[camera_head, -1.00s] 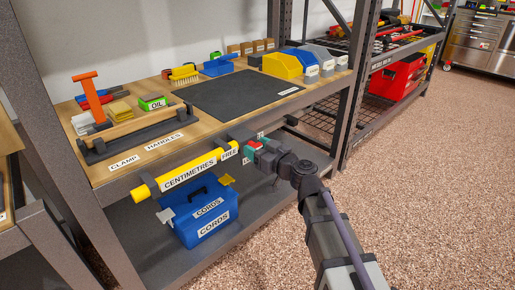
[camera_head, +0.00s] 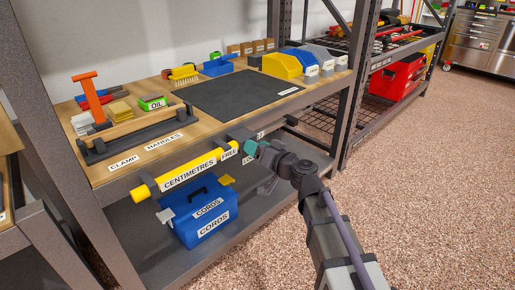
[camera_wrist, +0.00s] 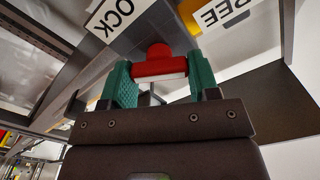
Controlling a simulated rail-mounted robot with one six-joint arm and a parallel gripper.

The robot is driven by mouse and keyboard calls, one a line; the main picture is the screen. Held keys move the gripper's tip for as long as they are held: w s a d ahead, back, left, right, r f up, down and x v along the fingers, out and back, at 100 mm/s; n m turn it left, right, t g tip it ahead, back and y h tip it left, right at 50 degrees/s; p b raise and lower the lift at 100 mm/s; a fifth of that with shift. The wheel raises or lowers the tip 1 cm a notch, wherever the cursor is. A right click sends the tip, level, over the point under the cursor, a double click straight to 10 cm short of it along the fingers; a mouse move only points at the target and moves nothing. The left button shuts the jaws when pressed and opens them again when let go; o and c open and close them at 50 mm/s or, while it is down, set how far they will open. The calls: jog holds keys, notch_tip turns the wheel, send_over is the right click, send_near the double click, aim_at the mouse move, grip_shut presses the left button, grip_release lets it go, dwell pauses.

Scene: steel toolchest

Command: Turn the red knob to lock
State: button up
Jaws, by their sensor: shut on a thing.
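The red knob (camera_wrist: 158,62) shows in the wrist view between the two teal fingers of my gripper (camera_wrist: 160,70), which is shut on its sides. A FREE label (camera_wrist: 226,12) lies to the upper right of the knob and a partly cut-off LOCK label (camera_wrist: 112,18) to the upper left. In the head view my gripper (camera_head: 250,147) is at the right end of the yellow CENTIMETRES tube (camera_head: 188,173), at the bench's front edge. The knob is hidden there behind the fingers. The FREE label (camera_head: 230,153) shows just left of the gripper.
A blue CORDS box (camera_head: 205,212) stands on the lower shelf under the tube. The workbench (camera_head: 150,150) holds a clamp rack, an OIL box, a dark mat (camera_head: 240,95) and bins. A dark rack post (camera_head: 350,90) stands right of the bench. The floor at right is clear.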

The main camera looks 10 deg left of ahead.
jog(key=m, duration=1.2)
jog(key=shift+f, duration=0.15)
dwell(0.5)
jog(key=o, duration=0.9)
jog(key=shift+d, duration=0.15)
jog(key=v, duration=1)
jog(key=shift+s+d, duration=0.2)
jog(key=shift+d, duration=0.05)
